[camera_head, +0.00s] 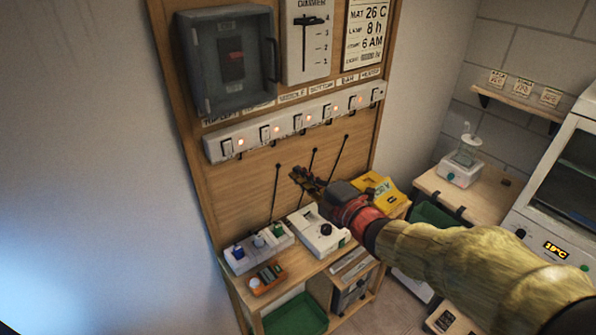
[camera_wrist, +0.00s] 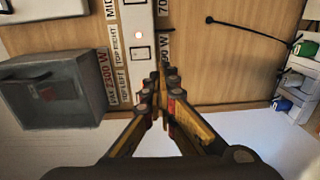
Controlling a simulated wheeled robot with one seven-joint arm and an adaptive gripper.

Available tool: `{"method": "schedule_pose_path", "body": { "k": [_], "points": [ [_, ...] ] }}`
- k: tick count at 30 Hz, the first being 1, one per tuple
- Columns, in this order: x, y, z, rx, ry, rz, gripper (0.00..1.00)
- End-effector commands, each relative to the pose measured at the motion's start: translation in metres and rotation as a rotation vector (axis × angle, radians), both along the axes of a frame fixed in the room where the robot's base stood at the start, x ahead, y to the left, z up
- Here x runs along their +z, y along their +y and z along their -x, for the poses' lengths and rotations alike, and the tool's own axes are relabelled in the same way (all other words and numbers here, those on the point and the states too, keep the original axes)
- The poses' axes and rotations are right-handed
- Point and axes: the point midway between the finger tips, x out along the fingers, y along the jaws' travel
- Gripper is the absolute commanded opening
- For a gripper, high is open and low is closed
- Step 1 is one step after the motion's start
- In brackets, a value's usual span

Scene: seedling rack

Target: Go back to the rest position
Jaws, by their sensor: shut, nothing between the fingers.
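My gripper (camera_head: 306,180) is shut and empty. In the head view it is in front of the wooden back panel (camera_head: 258,167), below the row of switches and above the white box with a black knob (camera_head: 318,231). In the wrist view the gripper's fingertips (camera_wrist: 160,98) meet in front of the switch strip (camera_wrist: 139,20). No contact between the fingers and the panel can be made out. My arm reaches in from the lower right of the head view.
A grey breaker box (camera_head: 228,60) and a dimmer slider (camera_head: 306,35) are on the panel above the white switch strip (camera_head: 285,128). Thin black rods stand before the panel. A socket block (camera_head: 258,247), an orange meter (camera_head: 267,279) and a yellow device (camera_head: 379,190) crowd the bench.

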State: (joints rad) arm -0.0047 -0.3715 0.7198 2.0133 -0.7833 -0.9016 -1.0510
Motion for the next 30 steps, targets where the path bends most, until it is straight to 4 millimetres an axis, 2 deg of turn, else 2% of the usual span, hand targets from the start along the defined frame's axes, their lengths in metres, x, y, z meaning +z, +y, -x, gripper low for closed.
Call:
{"method": "schedule_pose_path", "body": {
  "k": [11,14,16,19,21,23,26,29,30],
  "points": [
    [0.0,0.0,0.0,-0.001,0.007,-0.01,0.0],
    [-0.012,-0.006,-0.003,-0.032,0.078,-0.041,0.0],
    [-0.03,-0.02,-0.008,-0.096,0.172,-0.071,0.0],
    [-0.072,-0.051,-0.008,-0.248,0.367,-0.137,0.0],
    [-0.095,-0.077,-0.001,-0.38,0.499,-0.198,0.0],
    [-0.109,-0.099,0.011,-0.497,0.6,-0.256,0.0],
    [-0.128,-0.133,0.04,-0.695,0.752,-0.366,0.0],
    [-0.14,-0.159,0.08,-0.89,0.885,-0.491,0.0],
    [-0.144,-0.166,0.098,-0.966,0.937,-0.544,0.0]
  ]
}}
